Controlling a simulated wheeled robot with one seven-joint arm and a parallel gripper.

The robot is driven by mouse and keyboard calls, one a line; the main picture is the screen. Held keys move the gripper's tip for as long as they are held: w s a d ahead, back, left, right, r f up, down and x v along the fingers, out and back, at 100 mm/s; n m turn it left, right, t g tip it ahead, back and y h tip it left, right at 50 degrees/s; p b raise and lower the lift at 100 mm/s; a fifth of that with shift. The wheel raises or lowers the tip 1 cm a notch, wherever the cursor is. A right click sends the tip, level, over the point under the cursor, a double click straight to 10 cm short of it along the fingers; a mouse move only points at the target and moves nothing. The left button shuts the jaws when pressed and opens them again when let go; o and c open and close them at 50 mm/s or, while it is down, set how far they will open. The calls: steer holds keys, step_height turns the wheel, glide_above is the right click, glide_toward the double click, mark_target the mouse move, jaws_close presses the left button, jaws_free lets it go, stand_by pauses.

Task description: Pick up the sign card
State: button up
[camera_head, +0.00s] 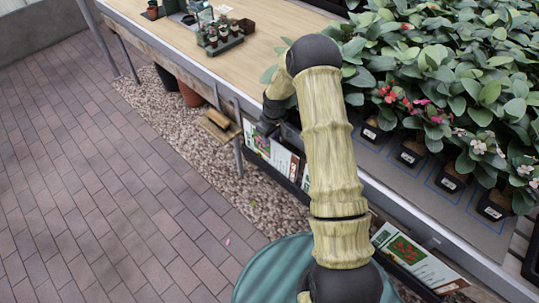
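A sign card (272,150) with a red and green picture and printed text stands in the rack along the bench's side, left of my arm. A second sign card (413,258), with a red and green plant picture, leans in the same rack to the right of my arm. A narrow part of another card (305,179) shows beside my forearm. My gripper (267,127) points down at the upper edge of the left card. It is small and dark here; I cannot tell whether it touches the card or is open.
The wooden bench top (190,45) carries a tray of small pots (219,40). Potted plants (440,80) with dense leaves fill the right side. A small wooden ledge (217,125) juts out left of my gripper. The brick floor (90,190) is clear.

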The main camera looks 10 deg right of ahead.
jaws_close()
steer(key=shift+r, duration=0.1)
step_height(320, 180, up, 10)
stand_by(0.7)
stand_by(0.4)
